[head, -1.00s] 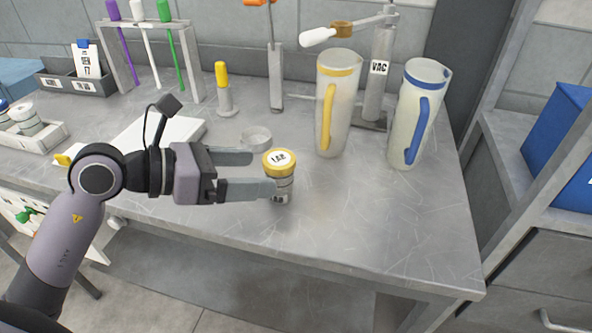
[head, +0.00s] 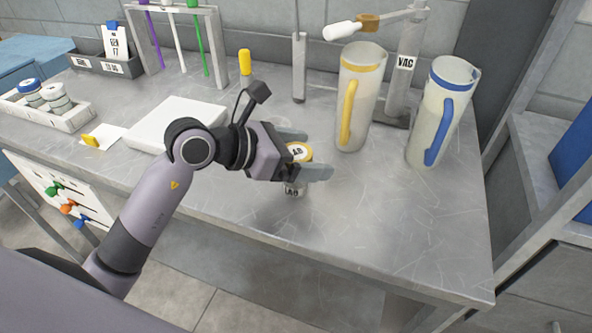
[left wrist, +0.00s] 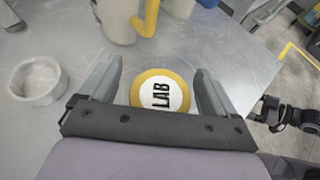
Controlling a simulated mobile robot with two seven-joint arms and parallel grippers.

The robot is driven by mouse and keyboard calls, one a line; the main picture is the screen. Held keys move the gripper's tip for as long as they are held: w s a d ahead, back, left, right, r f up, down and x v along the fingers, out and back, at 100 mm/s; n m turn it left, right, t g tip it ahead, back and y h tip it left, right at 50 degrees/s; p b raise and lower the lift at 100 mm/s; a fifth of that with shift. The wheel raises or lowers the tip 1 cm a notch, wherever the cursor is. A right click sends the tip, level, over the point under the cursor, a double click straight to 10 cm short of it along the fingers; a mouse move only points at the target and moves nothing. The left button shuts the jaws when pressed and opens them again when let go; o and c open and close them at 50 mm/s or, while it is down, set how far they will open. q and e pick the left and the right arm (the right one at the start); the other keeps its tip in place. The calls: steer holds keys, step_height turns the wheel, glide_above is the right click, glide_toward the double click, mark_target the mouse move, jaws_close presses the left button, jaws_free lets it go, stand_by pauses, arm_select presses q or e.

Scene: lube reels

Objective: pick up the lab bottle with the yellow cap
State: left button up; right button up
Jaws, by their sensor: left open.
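The lab bottle (head: 295,189) stands upright on the grey bench, partly hidden by my gripper in the head view. Its yellow cap has a white top marked LAB; the cap (left wrist: 160,91) also shows in the left wrist view, between the two fingers. My left gripper (head: 312,155) is open, with one finger on each side of the bottle. In the left wrist view, a gap shows between the cap and each finger. My right gripper is not seen in the head view; part of a dark arm shows at the right edge of the left wrist view.
A yellow-handled jug (head: 360,100) and a blue-handled jug (head: 440,115) stand to the right behind the bottle. A shallow round dish (left wrist: 38,80) lies left of the gripper in the left wrist view. A white slab (head: 178,122) lies left. The bench's front right is clear.

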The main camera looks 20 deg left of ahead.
arm_select(q)
steer(key=c, duration=1.1)
steer(key=shift+c, duration=0.2)
